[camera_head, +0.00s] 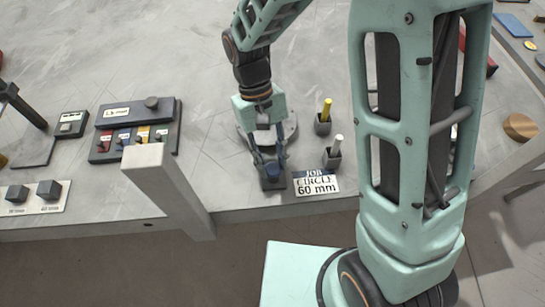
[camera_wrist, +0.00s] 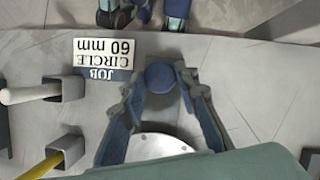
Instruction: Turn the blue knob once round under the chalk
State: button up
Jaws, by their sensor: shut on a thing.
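The blue knob (camera_wrist: 160,77) sits between the fingertips of my gripper (camera_wrist: 161,78) in the wrist view, near the table's front edge. My gripper is shut on it, with one finger on each side. In the head view my gripper (camera_head: 269,174) points down at the knob, which the fingers mostly hide. A round grey disc (camera_head: 289,129) lies just behind the knob, partly covered by my gripper; it also shows in the wrist view (camera_wrist: 160,144). A white chalk (camera_head: 338,143) stands in a dark square holder, and a yellow chalk (camera_head: 326,109) stands in another, both right of the disc.
A card reading "JOB CIRCLE 60 mm" (camera_head: 316,184) lies right of the knob. A dark panel with small coloured parts (camera_head: 134,130) and a plate with two dark blocks (camera_head: 33,196) lie at left. A pale post (camera_head: 166,180) stands at the table's front edge.

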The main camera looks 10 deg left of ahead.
jog(key=shift+n+t, duration=0.3)
jog(key=shift+n, duration=0.4)
jog(key=o, duration=1.1)
jog(key=shift+o, duration=0.2)
jog(key=v, duration=1.2)
jog(key=shift+a, duration=0.25)
jog(key=shift+w, duration=0.1)
